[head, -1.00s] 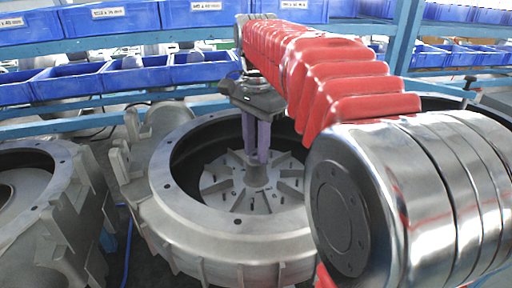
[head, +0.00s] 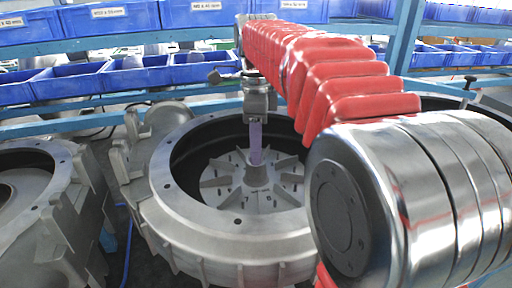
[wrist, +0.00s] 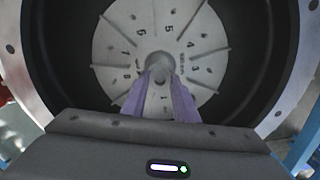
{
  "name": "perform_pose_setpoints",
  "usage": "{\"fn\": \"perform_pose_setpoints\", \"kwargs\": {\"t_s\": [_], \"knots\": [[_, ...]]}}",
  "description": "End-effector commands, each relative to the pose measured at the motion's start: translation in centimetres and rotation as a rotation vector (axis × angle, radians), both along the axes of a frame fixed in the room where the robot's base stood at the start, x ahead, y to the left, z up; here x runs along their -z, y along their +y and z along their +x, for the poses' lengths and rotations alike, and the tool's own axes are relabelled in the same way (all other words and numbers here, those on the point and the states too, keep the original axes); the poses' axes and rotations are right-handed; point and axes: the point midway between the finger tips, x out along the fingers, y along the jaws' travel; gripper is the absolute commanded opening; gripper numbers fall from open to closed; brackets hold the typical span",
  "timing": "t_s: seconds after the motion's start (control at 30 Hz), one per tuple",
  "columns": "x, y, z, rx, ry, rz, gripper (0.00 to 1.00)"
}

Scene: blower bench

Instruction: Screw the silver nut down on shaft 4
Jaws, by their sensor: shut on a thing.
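My gripper (head: 256,160) points down into the round grey blower housing (head: 168,215), with its purple fingers over the centre of the finned disc. In the wrist view the fingertips (wrist: 160,78) are shut on the silver nut (wrist: 160,62) at the top of the central shaft hub. The fingers hide much of the nut, and its thread is not visible. The hub (head: 256,178) rises from the middle of the disc (head: 222,195). In the head view one finger largely covers the other. No label naming shaft 4 can be made out.
Another grey housing (head: 45,215) stands at the left. Blue bins (head: 133,75) fill the rack behind, with a blue post (head: 402,45) at the right. The housing's raised rim surrounds my gripper, with open space between hub and wall.

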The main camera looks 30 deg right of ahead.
Motion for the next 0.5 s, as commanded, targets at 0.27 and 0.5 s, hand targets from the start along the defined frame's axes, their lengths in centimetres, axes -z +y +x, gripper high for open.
{"fn": "perform_pose_setpoints", "kwargs": {"t_s": [0.27,0.5], "knots": [[0.02,0.0,0.01,0.211,0.0,0.0,0.0],[0.02,-0.01,0.0,0.35,0.0,0.0,0.0]]}}
